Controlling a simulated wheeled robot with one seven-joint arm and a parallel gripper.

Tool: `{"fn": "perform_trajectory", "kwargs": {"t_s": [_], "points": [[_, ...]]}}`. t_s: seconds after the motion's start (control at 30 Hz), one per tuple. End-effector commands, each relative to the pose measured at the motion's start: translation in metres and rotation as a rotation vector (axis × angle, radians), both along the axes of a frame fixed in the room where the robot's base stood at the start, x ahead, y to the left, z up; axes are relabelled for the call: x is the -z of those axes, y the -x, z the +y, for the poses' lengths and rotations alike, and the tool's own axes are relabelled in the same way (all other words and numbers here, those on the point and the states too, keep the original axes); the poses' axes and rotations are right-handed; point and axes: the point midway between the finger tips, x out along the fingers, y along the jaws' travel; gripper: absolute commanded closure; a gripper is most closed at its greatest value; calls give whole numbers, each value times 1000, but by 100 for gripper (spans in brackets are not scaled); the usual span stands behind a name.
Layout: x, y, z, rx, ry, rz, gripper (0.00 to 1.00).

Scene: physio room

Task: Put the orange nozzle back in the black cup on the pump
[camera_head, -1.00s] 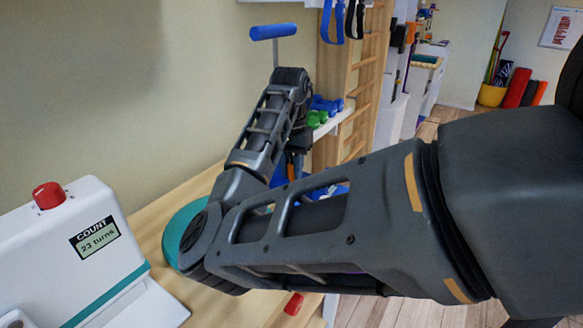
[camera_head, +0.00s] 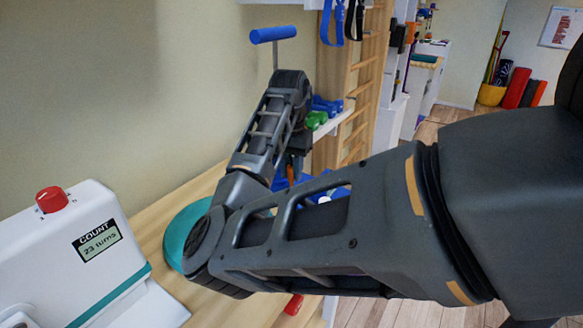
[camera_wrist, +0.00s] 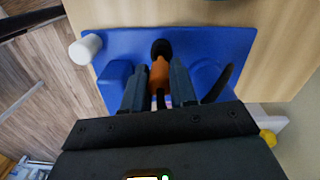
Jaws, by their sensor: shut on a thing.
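The orange nozzle (camera_wrist: 159,73) is between the two fingers of my gripper (camera_wrist: 158,80) in the wrist view, and the gripper is shut on it. The black cup (camera_wrist: 161,46) is on the pump's blue base (camera_wrist: 215,42), right at the nozzle's far end. I cannot tell whether the nozzle's tip is inside the cup or just short of it. A black hose (camera_wrist: 218,83) curves to the right of the fingers. In the head view the pump's blue handle (camera_head: 273,34) stands up behind my arm, which hides most of the pump.
A white cylinder (camera_wrist: 86,49) is at the base's left edge. The wooden table (camera_head: 165,215) carries a white counting device (camera_head: 85,250) at left and a teal round thing (camera_head: 183,238) partly behind my arm. Green dumbbells (camera_head: 316,120) are on a shelf behind.

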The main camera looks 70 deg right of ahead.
Motion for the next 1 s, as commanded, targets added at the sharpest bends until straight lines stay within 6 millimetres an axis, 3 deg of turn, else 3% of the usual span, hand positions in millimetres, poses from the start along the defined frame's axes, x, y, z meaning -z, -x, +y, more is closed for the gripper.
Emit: {"fn": "perform_trajectory", "kwargs": {"t_s": [1.0], "points": [[10,0,0,-1,0,-1,100]]}}
